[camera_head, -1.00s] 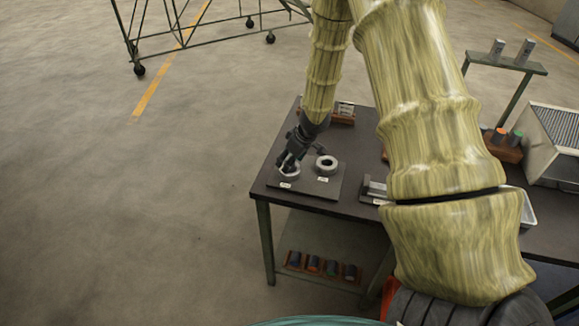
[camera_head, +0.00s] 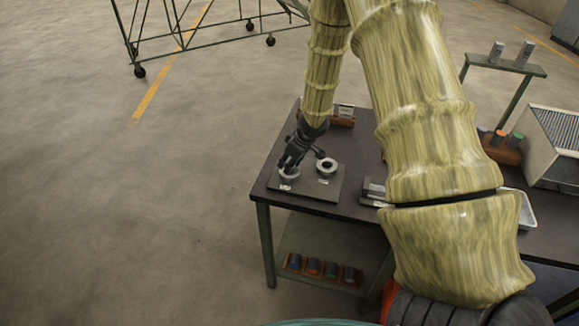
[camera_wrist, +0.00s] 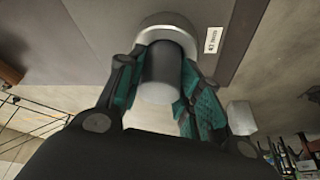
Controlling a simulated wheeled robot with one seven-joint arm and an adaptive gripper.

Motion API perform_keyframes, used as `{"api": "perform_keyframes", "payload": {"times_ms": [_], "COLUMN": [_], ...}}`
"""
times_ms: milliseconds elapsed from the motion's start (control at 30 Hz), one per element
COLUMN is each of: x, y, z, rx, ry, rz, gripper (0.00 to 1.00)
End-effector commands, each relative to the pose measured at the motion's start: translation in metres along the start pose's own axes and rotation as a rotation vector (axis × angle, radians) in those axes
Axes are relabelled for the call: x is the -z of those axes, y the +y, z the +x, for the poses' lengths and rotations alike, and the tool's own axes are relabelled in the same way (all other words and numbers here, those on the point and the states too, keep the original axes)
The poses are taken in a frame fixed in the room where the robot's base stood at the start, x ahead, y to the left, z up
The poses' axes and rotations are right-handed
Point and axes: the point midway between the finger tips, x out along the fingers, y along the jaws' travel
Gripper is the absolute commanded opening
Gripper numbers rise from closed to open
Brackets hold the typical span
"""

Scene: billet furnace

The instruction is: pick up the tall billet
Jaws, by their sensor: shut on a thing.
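A dark grey cylinder with a pale end face, the tall billet (camera_wrist: 160,78), stands between my gripper's fingers in the wrist view. My gripper (camera_wrist: 158,92) is shut on it, with a teal-padded finger on each side. The billet's far end meets a pale round ring (camera_wrist: 168,27); I cannot tell whether it still sits inside. In the head view my gripper (camera_head: 287,166) is low over the left ring (camera_head: 290,175) on a dark plate (camera_head: 305,190), and it hides the billet there. A second ring (camera_head: 327,166) stands to the right.
The plate lies on a dark table (camera_head: 262,188). A small metal block (camera_head: 374,190) and a white tray (camera_head: 524,207) are to the right. Open floor lies left of the table.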

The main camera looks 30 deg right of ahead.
Motion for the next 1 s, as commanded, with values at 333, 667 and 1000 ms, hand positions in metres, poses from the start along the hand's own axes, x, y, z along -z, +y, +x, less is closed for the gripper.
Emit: {"api": "perform_keyframes", "payload": {"times_ms": [333, 667, 1000], "x": [0.008, 0.002, -0.036], "y": [0.000, -0.007, -0.031], "z": [-0.018, -0.037, -0.055], "rx": [-0.001, 0.000, 0.000], "ry": [0.002, 0.001, 0.002], "rz": [0.000, 0.001, 0.000], "gripper": [0.00, 0.00, 0.00]}}
